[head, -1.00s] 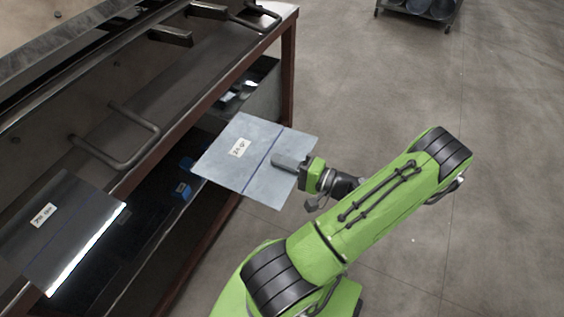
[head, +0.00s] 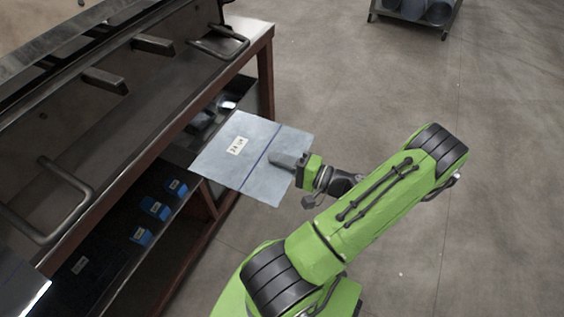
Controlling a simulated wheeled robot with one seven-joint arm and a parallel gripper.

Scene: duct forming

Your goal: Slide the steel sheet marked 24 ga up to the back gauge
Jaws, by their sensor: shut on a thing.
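The steel sheet marked 24 ga (head: 225,165) is a pale, square sheet with a white label and a dark blue line across it. My gripper (head: 284,161) is shut on its right edge. The sheet is held out roughly flat in front of the bench, its left corner near the bench's front edge in the picture. I cannot tell whether it touches the bench. The back gauge cannot be made out for certain among the dark parts of the machine.
The machine bench (head: 150,150) fills the left side, with a bent handle (head: 62,222) and two dark blocks on it. Blue boxes (head: 154,208) lie on a shelf below. Another sheet (head: 18,285) shows at lower left. A cart (head: 418,14) stands at the top. Floor at right is clear.

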